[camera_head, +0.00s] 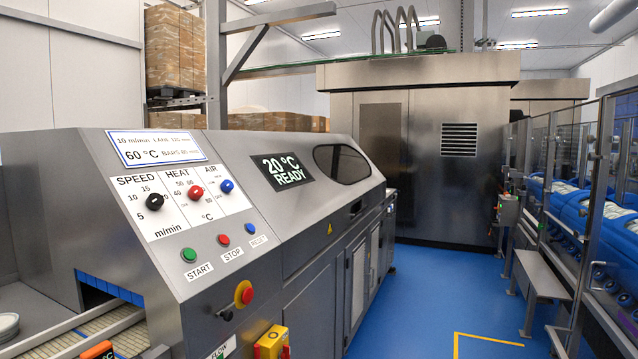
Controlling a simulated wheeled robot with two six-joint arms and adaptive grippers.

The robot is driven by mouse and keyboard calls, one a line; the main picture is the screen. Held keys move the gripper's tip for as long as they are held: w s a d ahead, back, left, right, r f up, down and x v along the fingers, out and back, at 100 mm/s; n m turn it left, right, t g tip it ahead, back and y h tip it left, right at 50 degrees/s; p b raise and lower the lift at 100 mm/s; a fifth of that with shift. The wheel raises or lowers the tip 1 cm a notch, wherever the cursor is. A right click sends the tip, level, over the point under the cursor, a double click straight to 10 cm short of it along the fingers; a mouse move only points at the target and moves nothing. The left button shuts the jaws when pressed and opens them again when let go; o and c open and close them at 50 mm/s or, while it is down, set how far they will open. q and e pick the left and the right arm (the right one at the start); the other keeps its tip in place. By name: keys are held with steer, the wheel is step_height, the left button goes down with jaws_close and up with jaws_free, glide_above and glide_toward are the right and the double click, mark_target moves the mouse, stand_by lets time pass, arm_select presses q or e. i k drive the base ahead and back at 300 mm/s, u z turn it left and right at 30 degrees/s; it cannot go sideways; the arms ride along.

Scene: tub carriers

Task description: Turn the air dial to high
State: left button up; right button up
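The air dial (227,186) is a blue knob under the word AIR, at the right end of the control panel (180,198) on the steel machine. The small markings around it are too fine to read, and I cannot tell its setting. The red heat dial (195,192) and the black speed dial (154,202) are to its left. Neither of my grippers is in view.
Below the dials are a green start button (188,255), a red stop button (223,239) and a blue reset button (249,228). A red knob on a yellow plate (244,293) sticks out lower down. Blue floor (430,300) is clear right of the machine.

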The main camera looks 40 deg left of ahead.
mark_target(226, 185)
steer(key=z, duration=0.15)
steer(key=i, duration=1.45)
steer(key=u, duration=0.45)
steer(key=i, duration=0.95)
steer(key=u, duration=0.7)
